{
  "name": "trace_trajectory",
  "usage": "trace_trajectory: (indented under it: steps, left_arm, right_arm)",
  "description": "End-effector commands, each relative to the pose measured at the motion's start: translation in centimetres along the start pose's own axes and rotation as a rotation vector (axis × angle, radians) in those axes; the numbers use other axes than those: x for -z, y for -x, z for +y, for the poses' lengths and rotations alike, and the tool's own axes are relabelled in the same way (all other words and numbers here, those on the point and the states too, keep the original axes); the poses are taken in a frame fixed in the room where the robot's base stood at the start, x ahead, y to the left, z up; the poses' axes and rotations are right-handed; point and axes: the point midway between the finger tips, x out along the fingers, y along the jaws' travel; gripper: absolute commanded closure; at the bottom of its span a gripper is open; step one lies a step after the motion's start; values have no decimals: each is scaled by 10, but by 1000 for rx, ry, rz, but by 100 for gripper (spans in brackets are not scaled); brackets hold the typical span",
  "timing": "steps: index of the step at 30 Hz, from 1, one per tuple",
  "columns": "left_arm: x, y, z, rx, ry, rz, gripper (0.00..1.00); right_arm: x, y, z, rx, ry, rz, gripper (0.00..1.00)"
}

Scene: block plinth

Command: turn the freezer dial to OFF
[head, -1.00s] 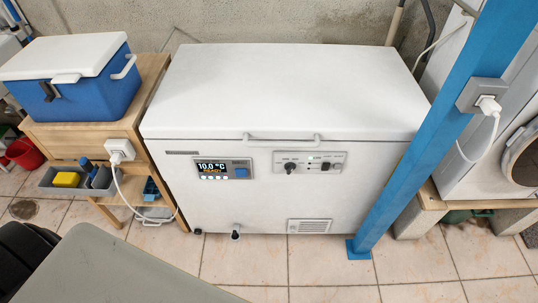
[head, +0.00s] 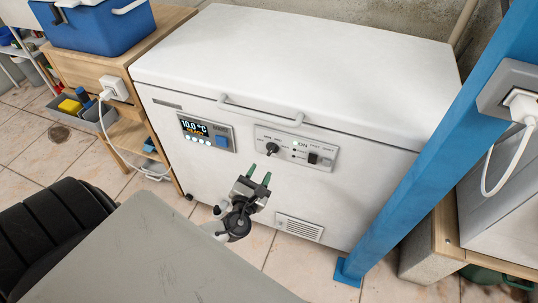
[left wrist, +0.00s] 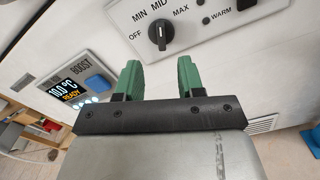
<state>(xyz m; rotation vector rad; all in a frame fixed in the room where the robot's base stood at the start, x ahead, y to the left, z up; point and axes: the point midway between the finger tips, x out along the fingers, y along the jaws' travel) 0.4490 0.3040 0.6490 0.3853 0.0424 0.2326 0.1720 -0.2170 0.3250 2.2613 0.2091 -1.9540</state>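The white chest freezer (head: 225,190) stands against the back wall, lid shut. Its black dial (head: 271,148) is on the front control panel. In the left wrist view the dial (left wrist: 158,34) has OFF, MIN, MID and MAX marks around it. Its ridge runs near upright, towards the MIN–MID side; the exact setting is hard to tell. My left gripper (head: 260,174) is in front of the freezer, just below the dial. Its green fingers (left wrist: 159,75) are apart with nothing between them, and the dial lies beyond them, untouched. My right gripper is not in view.
A display (head: 202,132) reading 10.0 °C READY with a blue BOOST button sits left of the dial. A black switch (head: 312,158) sits to its right. The lid handle (head: 260,112) juts out above. A blue post (head: 430,150) stands at the right.

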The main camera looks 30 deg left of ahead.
Motion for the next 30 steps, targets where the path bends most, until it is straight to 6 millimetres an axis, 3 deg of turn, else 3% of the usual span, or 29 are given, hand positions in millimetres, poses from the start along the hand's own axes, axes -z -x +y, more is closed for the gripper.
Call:
trace_trajectory:
  steps: [6,12,25,30]
  left_arm:
    - [0,-45,0,-3,3,0,62]
    - [0,-72,0,-1,3,0,62]
    - [1,-82,0,0,5,2,62]
    - [1,-82,0,0,5,2,88]
  right_arm:
    - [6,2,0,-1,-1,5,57]
    - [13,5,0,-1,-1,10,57]
    - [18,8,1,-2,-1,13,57]
    - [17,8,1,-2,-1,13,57]
